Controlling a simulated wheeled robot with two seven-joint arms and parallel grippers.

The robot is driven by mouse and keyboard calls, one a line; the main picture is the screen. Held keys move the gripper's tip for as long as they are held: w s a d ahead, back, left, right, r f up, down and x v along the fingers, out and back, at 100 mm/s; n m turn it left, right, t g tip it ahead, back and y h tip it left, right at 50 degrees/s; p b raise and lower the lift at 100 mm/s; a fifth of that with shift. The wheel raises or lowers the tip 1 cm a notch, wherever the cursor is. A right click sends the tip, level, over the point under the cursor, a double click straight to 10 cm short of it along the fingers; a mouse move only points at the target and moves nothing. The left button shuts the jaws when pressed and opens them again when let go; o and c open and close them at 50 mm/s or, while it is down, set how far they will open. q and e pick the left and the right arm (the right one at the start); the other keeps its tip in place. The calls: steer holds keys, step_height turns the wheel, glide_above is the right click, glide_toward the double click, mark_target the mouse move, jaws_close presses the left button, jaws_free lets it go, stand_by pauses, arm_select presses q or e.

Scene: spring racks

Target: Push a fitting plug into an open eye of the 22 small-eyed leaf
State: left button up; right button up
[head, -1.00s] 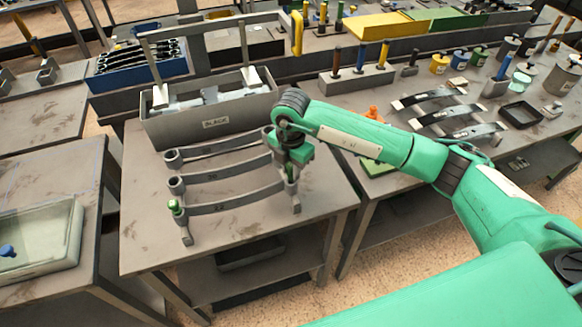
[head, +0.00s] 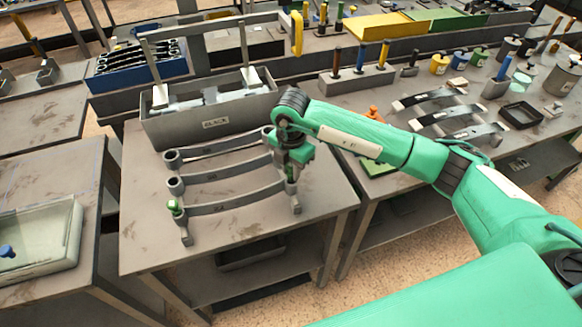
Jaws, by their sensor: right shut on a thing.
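Three curved grey leaves lie on a rack on the near table. The front leaf (head: 235,203), whose marking is blurred now, has a green plug (head: 174,207) standing in its left eye. My right gripper (head: 291,168) points down over the right end of the front leaf. It is shut on a green plug (head: 291,175), which is mostly hidden by the fingers. The plug is right at the front leaf's right eye; I cannot tell how deep it sits. The middle leaf (head: 228,171) has an open left eye. My left gripper is not in view.
A grey bin (head: 212,124) marked BLACK stands just behind the leaves. A block with several coloured pegs (head: 358,82) is on the back right bench, near more leaves (head: 450,116). A pale tray (head: 40,240) is at the left. The near table's front is clear.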

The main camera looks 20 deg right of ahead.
steer(key=shift+f+b, duration=0.9)
steer(key=shift+f, duration=0.3)
steer(key=o, duration=1.4)
steer(key=shift+r+p, duration=2)
steer(key=shift+r, duration=1.55)
